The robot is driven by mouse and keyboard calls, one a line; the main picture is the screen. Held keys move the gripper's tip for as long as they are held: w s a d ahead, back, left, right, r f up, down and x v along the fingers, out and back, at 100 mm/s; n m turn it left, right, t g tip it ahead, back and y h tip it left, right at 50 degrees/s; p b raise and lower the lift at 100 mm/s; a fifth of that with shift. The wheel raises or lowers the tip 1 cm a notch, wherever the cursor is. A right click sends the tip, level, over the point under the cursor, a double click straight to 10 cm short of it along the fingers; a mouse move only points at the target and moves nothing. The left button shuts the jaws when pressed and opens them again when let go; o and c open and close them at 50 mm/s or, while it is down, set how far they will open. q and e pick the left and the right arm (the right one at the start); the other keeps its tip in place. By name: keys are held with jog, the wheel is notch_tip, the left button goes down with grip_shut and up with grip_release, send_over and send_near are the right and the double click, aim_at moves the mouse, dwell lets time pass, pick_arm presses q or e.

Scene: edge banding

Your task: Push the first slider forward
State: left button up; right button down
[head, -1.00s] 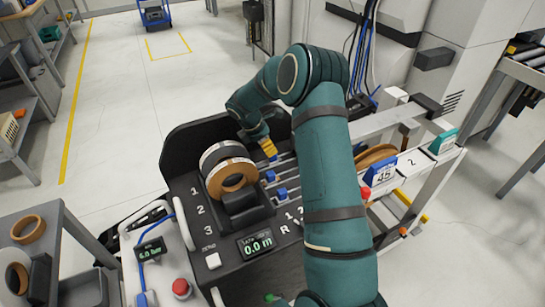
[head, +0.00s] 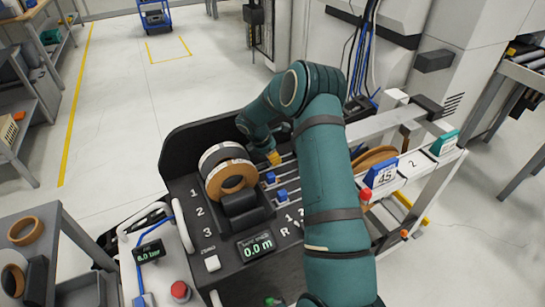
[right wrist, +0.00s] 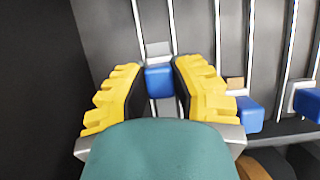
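The first slider, a small blue block (right wrist: 159,80), sits on a pale rail of the dark panel. In the right wrist view it stands a little farther up its rail than the slider beside it. The yellow fingers of my right gripper (right wrist: 157,85) lie close on both sides of it and look shut on it. In the head view my right gripper (head: 273,158) is low at the panel's far side and hides the first slider. A second blue slider (head: 270,178) and a third (head: 281,195) sit nearer. My left gripper is not in view.
A tape roll (head: 228,172) stands left of the sliders, and a display reading 0.0 m (head: 257,245) is in front. A tan roll (head: 374,160) and a blue sign marked 45 (head: 381,173) are to the right. Other sliders (right wrist: 243,113) stand close beside my right finger.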

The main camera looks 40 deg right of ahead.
jog(key=d, duration=0.1)
jog(key=s+d, duration=0.1)
jog(key=d, duration=0.1)
jog(key=d+p, duration=0.1)
jog(key=shift+s+d, duration=0.25)
jog(key=shift+d, duration=0.05)
jog(key=c, duration=0.8)
grip_release()
jog(key=shift+f, duration=0.1)
jog(key=shift+r, duration=0.2)
jog(key=v, duration=1.1)
jog(key=shift+a+r, duration=0.25)
jog(key=shift+r, duration=0.05)
